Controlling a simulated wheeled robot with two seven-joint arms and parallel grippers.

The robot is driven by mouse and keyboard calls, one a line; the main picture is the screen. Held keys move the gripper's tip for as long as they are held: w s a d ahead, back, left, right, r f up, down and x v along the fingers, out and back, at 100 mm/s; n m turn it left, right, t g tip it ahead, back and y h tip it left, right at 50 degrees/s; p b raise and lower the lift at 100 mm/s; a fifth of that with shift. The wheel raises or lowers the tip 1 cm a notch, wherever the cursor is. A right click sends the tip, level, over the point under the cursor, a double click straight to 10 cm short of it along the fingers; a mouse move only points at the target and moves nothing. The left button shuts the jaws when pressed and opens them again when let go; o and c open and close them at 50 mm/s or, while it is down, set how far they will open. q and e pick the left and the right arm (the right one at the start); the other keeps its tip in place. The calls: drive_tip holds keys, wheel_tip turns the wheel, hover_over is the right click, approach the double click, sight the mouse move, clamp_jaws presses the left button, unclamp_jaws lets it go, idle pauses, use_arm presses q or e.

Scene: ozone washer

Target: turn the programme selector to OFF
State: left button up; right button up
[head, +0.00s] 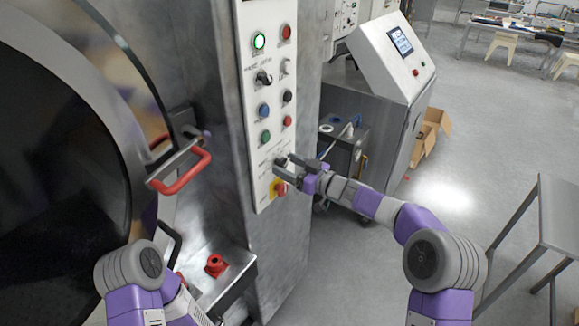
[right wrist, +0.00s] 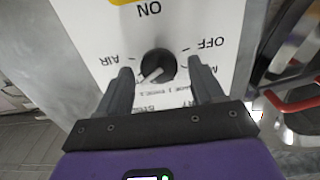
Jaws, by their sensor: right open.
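The programme selector is a round black knob (right wrist: 157,65) with a white pointer line, on the white control panel (head: 254,120). The right wrist view shows the panel upside down, with the words OFF, AIR and ON around the knob. The pointer line slants to the lower left in that view, away from the word OFF. My right gripper (right wrist: 161,78) is open, with one finger on each side of the knob and a gap to both. In the head view my right gripper (head: 284,167) is at the lower panel and partly hides the knob. My left gripper is out of view.
Several buttons and another black selector (head: 263,78) sit higher on the panel. A red and yellow switch (head: 279,188) is just below my right gripper. A red door handle (head: 182,172) sticks out at left. A grey cart (head: 345,145) stands behind my right forearm.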

drive_tip(key=shift+c, duration=0.3)
drive_tip(key=c, duration=0.9)
drive_tip(key=shift+c, duration=0.2)
